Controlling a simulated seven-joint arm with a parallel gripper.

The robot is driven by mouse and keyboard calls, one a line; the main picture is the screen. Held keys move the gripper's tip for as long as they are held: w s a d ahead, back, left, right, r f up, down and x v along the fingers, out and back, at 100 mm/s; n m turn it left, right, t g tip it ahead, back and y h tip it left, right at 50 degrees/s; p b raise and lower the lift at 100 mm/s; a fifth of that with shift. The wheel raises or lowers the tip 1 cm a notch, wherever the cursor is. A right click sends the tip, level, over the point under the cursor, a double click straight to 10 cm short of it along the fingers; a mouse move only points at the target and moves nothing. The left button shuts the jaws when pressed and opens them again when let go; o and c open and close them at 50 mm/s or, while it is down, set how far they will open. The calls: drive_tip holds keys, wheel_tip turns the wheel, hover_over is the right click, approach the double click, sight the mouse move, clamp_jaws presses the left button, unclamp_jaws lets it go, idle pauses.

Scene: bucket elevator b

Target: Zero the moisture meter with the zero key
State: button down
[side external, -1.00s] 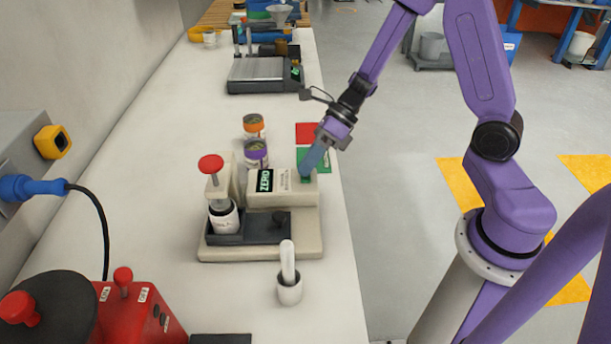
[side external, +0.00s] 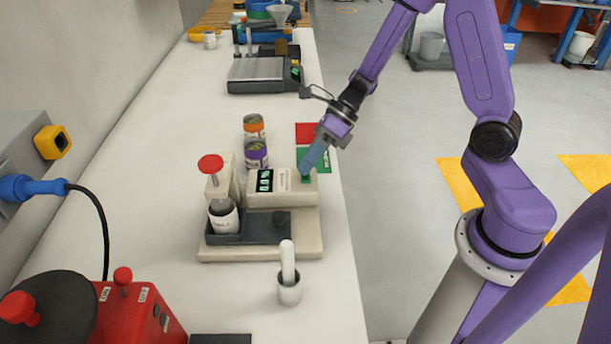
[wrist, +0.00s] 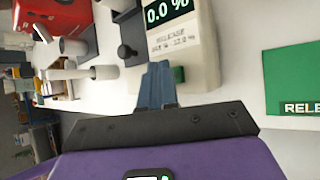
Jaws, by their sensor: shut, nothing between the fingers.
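The moisture meter (side external: 310,215) is a cream unit on the bench, with a red-topped press over a labelled jar (side external: 223,216) at its left. Its display (side external: 265,181) is lit green, and in the wrist view the display (wrist: 167,9) reads 0.0 %. The green key (side external: 306,179) sits at the right end of the meter's raised block; part of it also shows in the wrist view (wrist: 180,75). My gripper (side external: 304,170) is shut and empty, with its blue-grey fingertips right at the key. I cannot tell whether they touch it.
Two lidded jars, orange (side external: 254,127) and purple (side external: 256,154), stand just behind the meter. A white mortar with pestle (side external: 289,290) stands in front. Red (side external: 306,132) and green (side external: 322,160) cards lie near the bench's right edge. A scale (side external: 258,75) is farther back.

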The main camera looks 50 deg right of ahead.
sight(309, 174)
drive_tip(key=shift+r, duration=0.4)
drive_tip(key=shift+r, duration=0.1)
drive_tip(key=shift+r, duration=2.4)
drive_tip(key=s+a+n+g+h, duration=0.3)
drive_tip(key=s+n+g, duration=0.1)
drive_tip(key=s+n, duration=1.05)
drive_tip(key=s+d+r+n+t+h, duration=0.1)
drive_tip(key=s+d+n+h, duration=0.1)
drive_tip(key=n, duration=1.1)
drive_tip(key=s+d+n+t+h, duration=0.1)
drive_tip(key=s+d+n+h, duration=0.2)
drive_tip(key=n, duration=1.1)
drive_tip(key=s+d, duration=0.1)
drive_tip(key=s, duration=0.2)
drive_tip(key=shift+r+t+h, duration=0.3)
drive_tip(key=shift+r+t, duration=0.05)
drive_tip(key=shift+t, duration=0.05)
